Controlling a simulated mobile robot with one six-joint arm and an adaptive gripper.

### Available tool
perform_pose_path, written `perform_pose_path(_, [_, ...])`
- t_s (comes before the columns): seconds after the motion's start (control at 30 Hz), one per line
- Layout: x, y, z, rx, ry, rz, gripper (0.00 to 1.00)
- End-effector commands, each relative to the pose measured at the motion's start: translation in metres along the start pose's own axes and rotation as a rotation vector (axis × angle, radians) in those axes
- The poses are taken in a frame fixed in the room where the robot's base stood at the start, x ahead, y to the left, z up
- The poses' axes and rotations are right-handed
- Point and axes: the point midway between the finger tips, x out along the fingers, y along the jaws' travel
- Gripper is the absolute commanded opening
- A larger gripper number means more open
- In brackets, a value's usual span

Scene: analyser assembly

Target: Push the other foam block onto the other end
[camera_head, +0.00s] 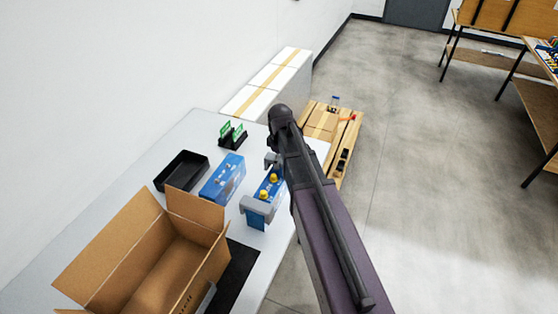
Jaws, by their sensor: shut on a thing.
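The analyser (269,188), blue with two yellow knobs on top, lies on the white table near its right edge. One grey foam block (258,208) sits around its near end. At its far end a small grey shape (271,159) shows, which looks like the other foam block. My gripper (279,158) is at this far end, shut on that foam block. My dark arm hides most of the gripper and the right side of the far end. I cannot tell how far this block is over the analyser's end.
An open cardboard box (208,240) stands at the table's near part, beside a black mat (236,278). A blue carton (222,179), black tray (181,171) and small holder with green items (232,134) are left of the analyser. White boxes (268,82) and a wooden pallet (342,142) lie beyond.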

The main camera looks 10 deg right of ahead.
Motion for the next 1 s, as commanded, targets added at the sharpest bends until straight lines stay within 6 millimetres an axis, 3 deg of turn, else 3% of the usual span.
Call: perform_pose_path(1.0, [0.0090, 0.0003, 0.0005, 0.001, 0.000, 0.000, 0.23])
